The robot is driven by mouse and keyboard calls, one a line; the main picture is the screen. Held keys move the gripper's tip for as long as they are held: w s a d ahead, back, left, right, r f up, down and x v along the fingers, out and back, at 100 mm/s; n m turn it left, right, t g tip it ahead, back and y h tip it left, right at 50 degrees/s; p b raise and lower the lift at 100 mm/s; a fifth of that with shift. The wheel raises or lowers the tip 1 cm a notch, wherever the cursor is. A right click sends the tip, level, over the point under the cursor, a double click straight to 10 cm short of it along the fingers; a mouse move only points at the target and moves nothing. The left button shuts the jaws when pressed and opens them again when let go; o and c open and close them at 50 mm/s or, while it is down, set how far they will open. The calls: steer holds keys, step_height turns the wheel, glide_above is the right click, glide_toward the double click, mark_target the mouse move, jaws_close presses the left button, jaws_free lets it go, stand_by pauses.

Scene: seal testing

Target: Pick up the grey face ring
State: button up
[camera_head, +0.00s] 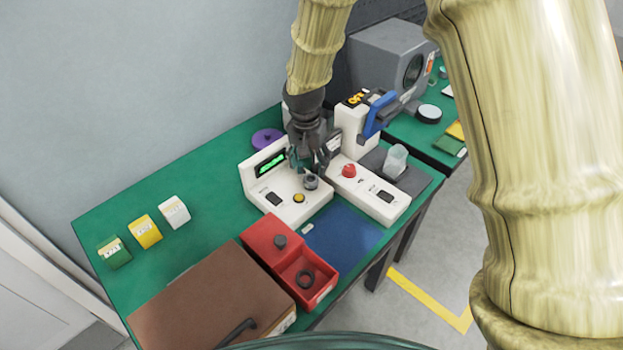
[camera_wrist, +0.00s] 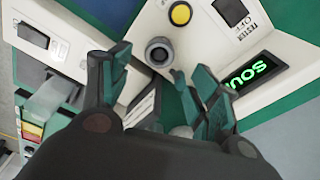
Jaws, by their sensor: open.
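A grey ring-shaped piece (camera_head: 311,182), which looks like the face ring, stands on the white tester (camera_head: 285,207) with the green display. In the wrist view the grey ring (camera_wrist: 159,52) shows a dark round opening and sits just beyond my fingertips. My gripper (camera_head: 312,168) is over the tester, just behind the ring, with its fingers pointing down. In the wrist view my gripper (camera_wrist: 150,70) has its fingers apart and nothing between the tips. The ring looks clear of both fingers; the exact height gap cannot be told.
A yellow button (camera_head: 299,198) is beside the ring. A second white unit with a red knob (camera_head: 348,170) stands close on the right. A red tray (camera_head: 322,293) holds a black ring (camera_head: 305,279). A blue mat (camera_head: 345,238) lies clear in front.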

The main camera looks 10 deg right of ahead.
mark_target(311, 179)
steer(key=shift+s+f+p, duration=0.1)
steer(key=shift+f+p, duration=0.4)
steer(key=shift+f, duration=0.6)
steer(key=shift+w+d+f+p, duration=0.1)
steer(key=shift+f+p, duration=0.15)
steer(key=shift+f, duration=0.7)
steer(key=shift+w+d+f+p, duration=0.1)
steer(key=shift+f+p, duration=0.15)
steer(key=shift+f, duration=0.65)
steer(key=c, duration=1.2)
steer(key=shift+r, duration=0.15)
